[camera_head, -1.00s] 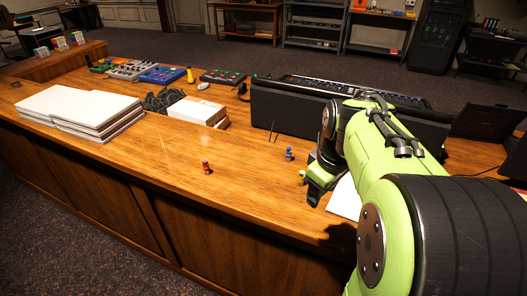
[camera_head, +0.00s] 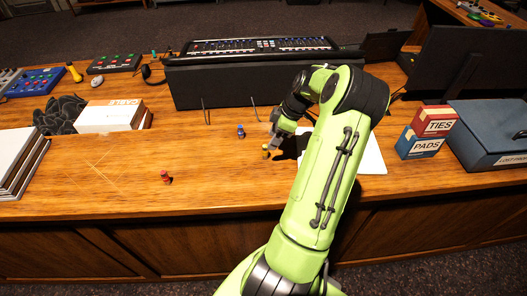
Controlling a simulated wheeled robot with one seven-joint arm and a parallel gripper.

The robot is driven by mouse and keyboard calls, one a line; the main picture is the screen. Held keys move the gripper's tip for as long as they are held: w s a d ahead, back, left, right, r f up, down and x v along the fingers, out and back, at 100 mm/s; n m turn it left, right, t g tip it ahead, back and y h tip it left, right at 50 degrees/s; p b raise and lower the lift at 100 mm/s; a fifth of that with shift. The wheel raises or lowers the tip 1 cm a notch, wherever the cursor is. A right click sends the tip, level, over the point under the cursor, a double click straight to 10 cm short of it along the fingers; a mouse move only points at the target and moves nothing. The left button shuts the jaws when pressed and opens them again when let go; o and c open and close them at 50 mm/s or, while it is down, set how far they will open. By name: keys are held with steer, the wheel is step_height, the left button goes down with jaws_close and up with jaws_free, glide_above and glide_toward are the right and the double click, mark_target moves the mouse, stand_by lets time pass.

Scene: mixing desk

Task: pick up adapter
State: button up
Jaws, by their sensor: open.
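Three small upright pieces that look like adapters stand on the wooden desk (camera_head: 225,180): a red one (camera_head: 166,177) at the front left, a blue one (camera_head: 240,131) farther back, and a yellow one (camera_head: 266,151) to the right. I cannot tell which of them the task means. My gripper (camera_head: 274,143) is open and low over the desk, close beside the yellow piece. Its fingers are small and dark here, so I cannot tell whether they touch or surround that piece.
A white sheet (camera_head: 370,155) lies right of my gripper, partly under my arm. A mixing console (camera_head: 260,46) stands behind a black panel (camera_head: 215,86). TIES and PADS boxes (camera_head: 421,147) and a blue case (camera_head: 490,135) stand right. The desk between the red and yellow pieces is clear.

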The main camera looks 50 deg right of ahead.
mark_target(263, 158)
steer(key=x, duration=0.8)
steer(key=shift+w+a+f+p, duration=0.1)
steer(key=shift+w+a+p, duration=0.15)
steer(key=shift+p, duration=0.1)
steer(key=shift+s, duration=0.15)
steer(key=c, duration=0.3)
jaws_close()
